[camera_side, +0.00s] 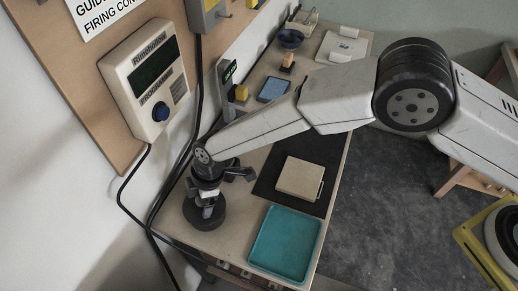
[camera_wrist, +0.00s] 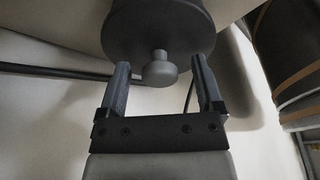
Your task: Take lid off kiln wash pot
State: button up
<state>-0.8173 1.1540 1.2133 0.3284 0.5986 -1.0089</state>
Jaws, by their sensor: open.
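The kiln wash pot (camera_side: 192,216) is a dark, round vessel on the bench at the lower left in the side view. Its dark round lid (camera_wrist: 158,28) fills the top of the wrist view, with a grey knob (camera_wrist: 159,71) at its centre. My gripper (camera_side: 208,210) is over the pot, pointing down, and partly hides the lid in the side view. In the wrist view my gripper (camera_wrist: 162,68) is open, with one finger on each side of the knob. A gap shows between the knob and each finger.
An empty teal tray (camera_side: 286,243) lies right of the pot. A beige block (camera_side: 299,178) rests on a black mat (camera_side: 274,171) behind the tray. Black cables (camera_side: 158,212) hang close to the pot's left. A controller with a blue knob (camera_side: 160,111) is on the wall.

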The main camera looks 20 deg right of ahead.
grip_shut()
jog(key=shift+r, duration=0.1)
jog(key=shift+r, duration=0.75)
jog(key=s+d+r, duration=0.9)
jog(key=s+r, duration=0.1)
jog(key=r, duration=0.1)
jog(key=shift+s+d+r, duration=0.15)
jog(key=shift+d, duration=0.1)
dwell(0.6)
